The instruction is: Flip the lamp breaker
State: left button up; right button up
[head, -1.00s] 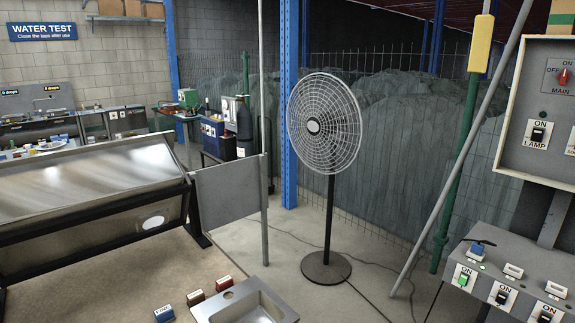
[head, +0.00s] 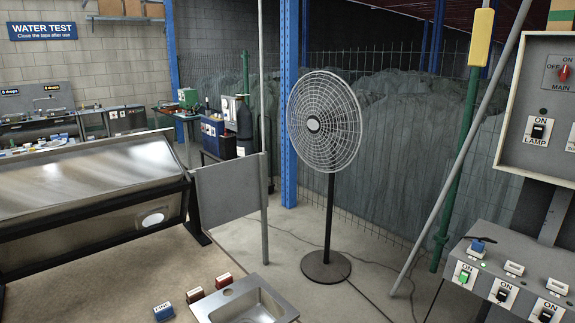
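The lamp breaker (head: 538,131) is a small black switch on a white plate marked ON above and LAMP below. It sits at the lower left of the grey breaker panel (head: 509,150) at the right edge of the head view. The red MAIN knob (head: 564,74) is above and right of it, between OFF and ON labels. Neither of my grippers shows in the head view.
A grey console (head: 483,246) with several ON switches stands below the panel. A slanted grey pole (head: 465,150) and a pedestal fan (head: 325,121) stand left of it. A bench with a small sink (head: 245,305) fills the lower left. Floor around the fan is mostly clear.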

aim_at(538, 131)
jog(key=z, duration=1.35)
